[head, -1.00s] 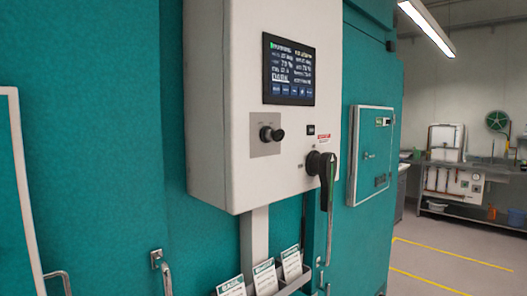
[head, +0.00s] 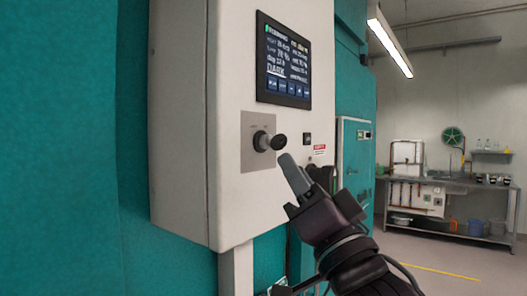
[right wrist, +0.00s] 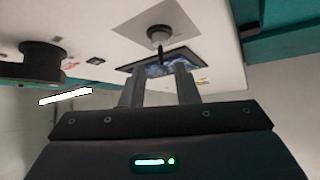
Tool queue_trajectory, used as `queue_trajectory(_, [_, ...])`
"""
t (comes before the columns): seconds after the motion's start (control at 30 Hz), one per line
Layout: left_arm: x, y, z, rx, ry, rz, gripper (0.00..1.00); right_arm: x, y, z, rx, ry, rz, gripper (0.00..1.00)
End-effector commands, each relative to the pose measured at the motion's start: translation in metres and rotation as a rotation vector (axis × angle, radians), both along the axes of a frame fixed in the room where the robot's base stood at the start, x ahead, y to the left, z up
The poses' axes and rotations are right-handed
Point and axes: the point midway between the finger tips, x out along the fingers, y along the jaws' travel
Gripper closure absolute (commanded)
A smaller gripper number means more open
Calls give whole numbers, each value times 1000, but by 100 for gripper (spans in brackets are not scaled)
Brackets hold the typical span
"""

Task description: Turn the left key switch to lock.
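The key switch (head: 262,141) is a dark round knob with a black key grip sticking out, set on a grey square plate (head: 246,158) on the white control box. In the right wrist view the key switch (right wrist: 158,36) is ahead of the fingers, with its key pointing toward them. My right gripper (head: 290,166) is just below and right of the key, apart from it. In the right wrist view its two fingers (right wrist: 160,78) stand apart with nothing between them. My left gripper is not in view.
A lit touchscreen (head: 284,62) is above the switch. A large black rotary handle (right wrist: 42,64) is on the same panel; my gripper mostly hides it in the head view. A teal chamber wall (head: 65,150) fills the left. A bench (head: 455,190) stands far right.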

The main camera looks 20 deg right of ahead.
Motion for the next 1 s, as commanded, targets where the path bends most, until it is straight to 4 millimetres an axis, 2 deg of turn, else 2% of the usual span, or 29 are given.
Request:
queue_trajectory(0.4, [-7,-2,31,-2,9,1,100,47,9,41,0,-1,-1,72])
queue_trajectory(0.6, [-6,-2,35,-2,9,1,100,57,11,47,0,-1,-1,72])
queue_trajectory(0.83, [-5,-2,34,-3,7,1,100,58,12,46,-1,0,-1,72])
queue_trajectory(0.87, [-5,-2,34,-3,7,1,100,58,12,46,-1,0,-1,73])
queue_trajectory(1.0, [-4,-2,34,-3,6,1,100,58,12,46,-1,0,-1,92])
